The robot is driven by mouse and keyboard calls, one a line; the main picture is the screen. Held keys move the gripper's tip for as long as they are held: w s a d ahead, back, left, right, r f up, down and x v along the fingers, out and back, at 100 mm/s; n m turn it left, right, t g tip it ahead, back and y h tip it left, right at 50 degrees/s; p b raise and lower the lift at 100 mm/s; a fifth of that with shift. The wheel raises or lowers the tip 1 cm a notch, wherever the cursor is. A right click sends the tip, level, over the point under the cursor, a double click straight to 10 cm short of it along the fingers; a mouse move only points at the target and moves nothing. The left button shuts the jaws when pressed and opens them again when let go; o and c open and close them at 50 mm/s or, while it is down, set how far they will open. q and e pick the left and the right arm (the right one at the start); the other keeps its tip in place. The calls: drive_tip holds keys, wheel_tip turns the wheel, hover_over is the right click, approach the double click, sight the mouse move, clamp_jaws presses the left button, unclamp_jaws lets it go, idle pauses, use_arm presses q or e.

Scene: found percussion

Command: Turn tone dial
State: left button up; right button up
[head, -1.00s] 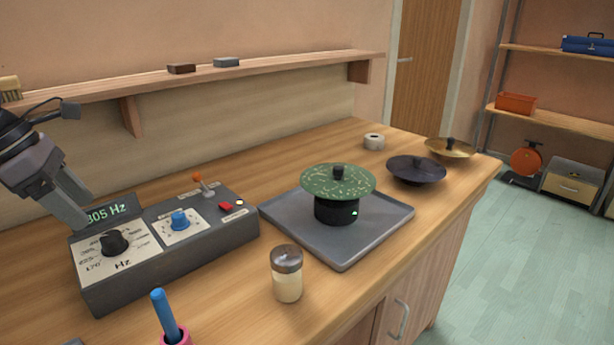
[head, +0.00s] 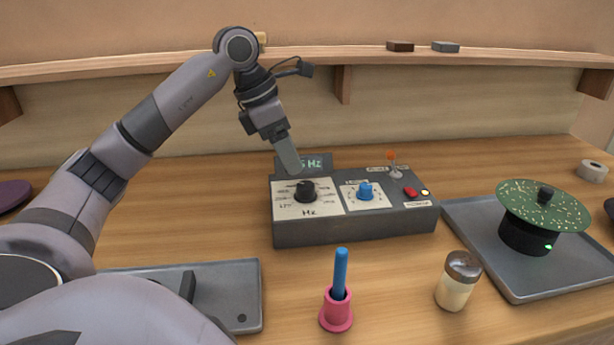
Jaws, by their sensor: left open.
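The tone box (head: 350,224) is a dark grey control unit on the workbench. Its black tone dial (head: 306,191) sits on a white scale plate marked Hz, at the left of the panel. A blue knob (head: 366,191) is to its right. My left gripper (head: 290,163) is open and points down, just above and behind the black dial, apart from it as far as I can see. Its finger hides part of the green display (head: 316,164), where only the end of the reading and "Hz" show. My right gripper is not in view.
A green speckled disc (head: 520,202) sits on a black drum base on a grey tray (head: 484,246) at right. A shaker (head: 458,281) and a pink holder with a blue stick (head: 337,309) stand in front. Another grey tray (head: 225,285) lies front left. A shelf (head: 360,68) runs behind.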

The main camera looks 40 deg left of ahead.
sight(305, 185)
use_arm(q)
drive_tip(key=shift+n, duration=0.4)
drive_tip(key=x, duration=0.7)
drive_tip(key=c, duration=1)
